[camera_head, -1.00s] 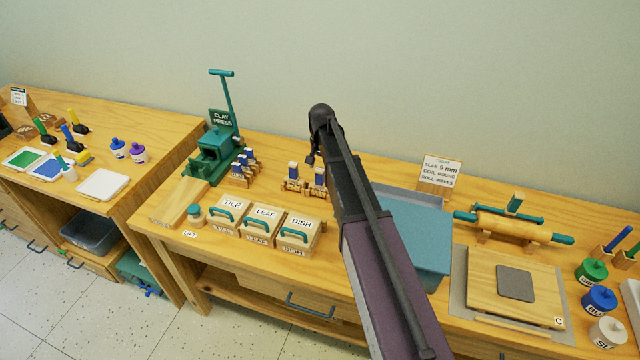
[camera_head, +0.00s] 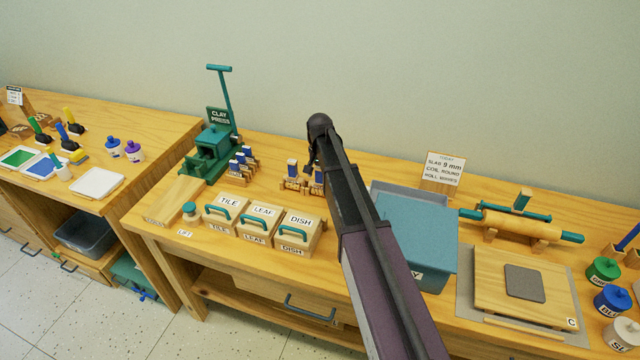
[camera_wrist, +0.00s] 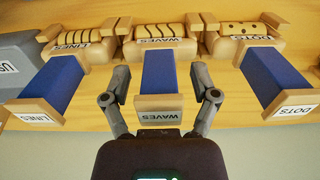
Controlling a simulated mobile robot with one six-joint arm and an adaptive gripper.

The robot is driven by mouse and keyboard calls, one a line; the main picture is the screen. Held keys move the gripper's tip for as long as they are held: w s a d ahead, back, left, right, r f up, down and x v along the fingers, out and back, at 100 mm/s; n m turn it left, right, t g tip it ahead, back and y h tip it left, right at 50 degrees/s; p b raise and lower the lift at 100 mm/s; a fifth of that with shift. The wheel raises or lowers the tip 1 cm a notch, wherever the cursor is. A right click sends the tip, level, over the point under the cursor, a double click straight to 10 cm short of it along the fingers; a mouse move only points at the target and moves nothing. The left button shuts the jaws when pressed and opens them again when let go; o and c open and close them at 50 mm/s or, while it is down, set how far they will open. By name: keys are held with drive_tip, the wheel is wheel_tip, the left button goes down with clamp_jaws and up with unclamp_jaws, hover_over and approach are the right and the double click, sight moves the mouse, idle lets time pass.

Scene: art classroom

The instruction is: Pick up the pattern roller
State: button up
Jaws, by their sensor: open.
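Three pattern rollers rest in wooden holders in the wrist view, each with a blue handle and a wooden label block. They are the LINES roller (camera_wrist: 55,82), the WAVES roller (camera_wrist: 159,72) and the DOTS roller (camera_wrist: 272,78). My gripper (camera_wrist: 161,84) is open, with one finger on either side of the WAVES handle and visible gaps between. In the head view my arm hides most of this group; one blue handle (camera_head: 292,168) shows left of it. My gripper (camera_head: 312,160) is mostly hidden behind my arm there.
TILE, LEAF and DISH boxes (camera_head: 295,232) are in front.

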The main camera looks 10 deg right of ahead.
drive_tip(key=shift+c, duration=0.2)
idle(0.3)
clamp_jaws()
drive_tip(key=shift+r, duration=0.15)
wheel_tip(320, 180, up, 10)
drive_tip(key=p, duration=1)
idle(0.9)
wheel_tip(320, 180, up, 11)
drive_tip(key=p, duration=1.1)
drive_tip(key=shift+a, duration=0.15)
